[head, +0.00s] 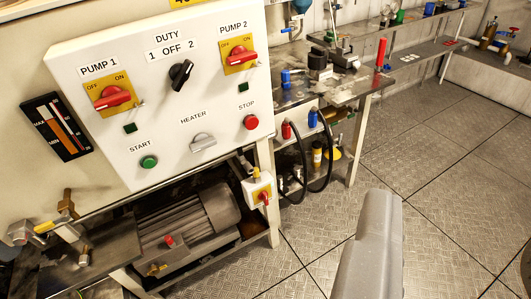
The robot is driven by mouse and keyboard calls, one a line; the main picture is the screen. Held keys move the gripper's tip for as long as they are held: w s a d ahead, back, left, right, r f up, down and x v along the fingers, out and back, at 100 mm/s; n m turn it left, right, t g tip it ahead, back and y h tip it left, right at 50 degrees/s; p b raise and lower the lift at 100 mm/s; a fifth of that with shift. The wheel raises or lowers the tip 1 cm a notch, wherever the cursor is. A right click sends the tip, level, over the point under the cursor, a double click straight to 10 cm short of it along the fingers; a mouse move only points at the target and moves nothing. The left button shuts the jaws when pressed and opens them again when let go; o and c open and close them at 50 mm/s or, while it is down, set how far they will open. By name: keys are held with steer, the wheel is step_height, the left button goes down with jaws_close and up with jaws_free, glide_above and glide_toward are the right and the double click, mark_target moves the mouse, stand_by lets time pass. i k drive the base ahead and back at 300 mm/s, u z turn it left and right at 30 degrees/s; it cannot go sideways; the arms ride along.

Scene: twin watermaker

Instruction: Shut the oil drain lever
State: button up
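I cannot tell for sure which part is the oil drain lever; no label for it can be read. Another yellow handle (45,227) is on brass and grey pipe fittings (67,205) at the lower left. A grey part of mine (372,245) rises from the bottom edge, right of centre, well apart from both handles. Its fingertips cannot be made out, and nothing is seen held.
The white control panel (215,90) carries red, black and grey knobs and buttons. A level gauge (57,127) is left of it. A cluttered steel bench (345,90) stands behind. The plate floor (440,170) at right is clear.

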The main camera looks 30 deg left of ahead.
mark_target(240, 157)
steer(key=u, duration=0.05)
steer(key=k, duration=1.15)
steer(key=u, duration=0.55)
steer(key=i, duration=1)
steer(key=z, duration=0.05)
